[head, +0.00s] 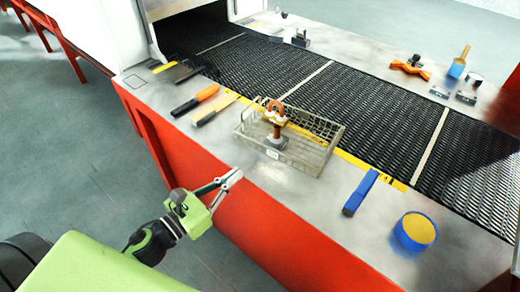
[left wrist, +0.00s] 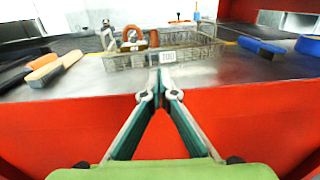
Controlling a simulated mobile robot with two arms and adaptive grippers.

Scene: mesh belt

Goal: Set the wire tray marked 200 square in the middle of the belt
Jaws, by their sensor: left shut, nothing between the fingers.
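The wire tray (head: 310,164) sits on the near steel ledge beside the belt, its far side at the yellow edge line. It carries a small white label, which faces me in the left wrist view (left wrist: 168,56); its digits are too small to be sure of. A fitting with an orange ring (head: 275,115) stands in the tray. The black mesh belt (head: 285,65) with pale cross bars runs behind it. My left gripper (head: 238,174) is shut and empty, in front of the tray and apart from it, near the ledge's front edge. My right gripper is out of view.
A blue bar (head: 360,194) and a blue round tin (head: 415,231) are to the right. The belt beyond the tray looks clear.

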